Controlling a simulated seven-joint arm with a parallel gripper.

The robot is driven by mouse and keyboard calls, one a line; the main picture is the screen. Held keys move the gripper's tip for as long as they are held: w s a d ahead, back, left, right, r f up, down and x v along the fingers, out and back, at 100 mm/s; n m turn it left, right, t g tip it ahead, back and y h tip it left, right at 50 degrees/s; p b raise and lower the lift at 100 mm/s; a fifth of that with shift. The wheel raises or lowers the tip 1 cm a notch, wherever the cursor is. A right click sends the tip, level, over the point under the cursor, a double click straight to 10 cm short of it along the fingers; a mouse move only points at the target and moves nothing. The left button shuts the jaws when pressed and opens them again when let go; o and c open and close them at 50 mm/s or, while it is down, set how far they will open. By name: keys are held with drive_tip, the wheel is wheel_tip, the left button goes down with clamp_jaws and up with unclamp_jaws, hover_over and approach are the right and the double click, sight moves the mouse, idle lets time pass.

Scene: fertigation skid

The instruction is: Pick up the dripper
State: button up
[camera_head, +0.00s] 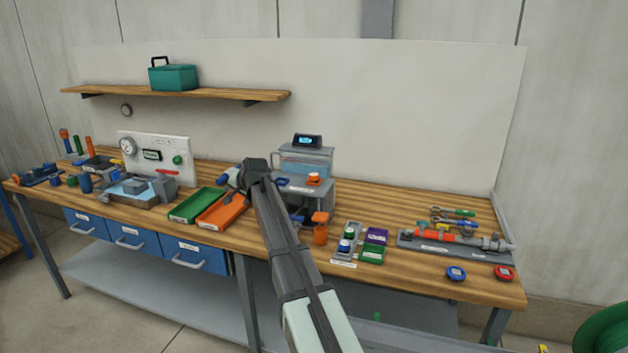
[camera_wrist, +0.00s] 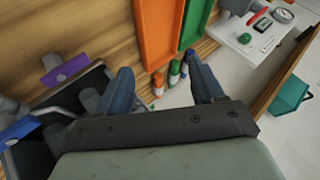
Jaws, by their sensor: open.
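I cannot tell for certain which thing is the dripper. In the wrist view, several small upright pieces stand in a row beyond my fingers: one with an orange part (camera_wrist: 158,85), one green and white (camera_wrist: 174,72) and one with blue (camera_wrist: 184,71). My gripper (camera_wrist: 163,88) is open, its two blue-grey fingers apart with nothing visible held between them. The row appears in the gap between the fingers, farther off. In the head view my gripper (camera_head: 256,166) is above the bench behind the orange tray (camera_head: 222,213), and my arm hides part of the bench.
A green tray (camera_head: 197,206) lies left of the orange one. A grey machine with a display (camera_head: 306,165) stands close right of my gripper. A white gauge panel (camera_head: 155,155) and a grey basin (camera_head: 137,192) are to the left. Bare bench shows toward the right.

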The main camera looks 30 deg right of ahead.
drive_tip(key=s+d+r+n+g+h, duration=0.1)
drive_tip(key=d+r, duration=0.2)
drive_tip(key=d, duration=0.3)
drive_tip(key=s+d+r+n+h, duration=0.1)
drive_tip(key=d+r, duration=0.2)
drive_tip(key=d, duration=0.2)
drive_tip(key=n+g+h, duration=0.2)
drive_tip(key=g, duration=0.1)
approach(314, 175)
drive_tip(key=f, duration=0.3)
drive_tip(key=shift+w+d+f, duration=0.35)
drive_tip(key=shift+d+f, duration=0.05)
drive_tip(key=shift+w+r+x, duration=0.1)
drive_tip(key=shift+w+x, duration=0.1)
drive_tip(key=shift+x, duration=0.7)
drive_tip(key=shift+w+r+x, duration=0.1)
drive_tip(key=shift+w+x, duration=0.1)
drive_tip(key=shift+x, duration=0.65)
drive_tip(key=shift+w+r+x, duration=0.1)
drive_tip(key=shift+w+x, duration=0.05)
drive_tip(key=shift+x, duration=0.75)
drive_tip(key=shift+c, duration=0.4)
drive_tip(key=c, duration=1.1)
drive_tip(key=shift+r, duration=0.1)
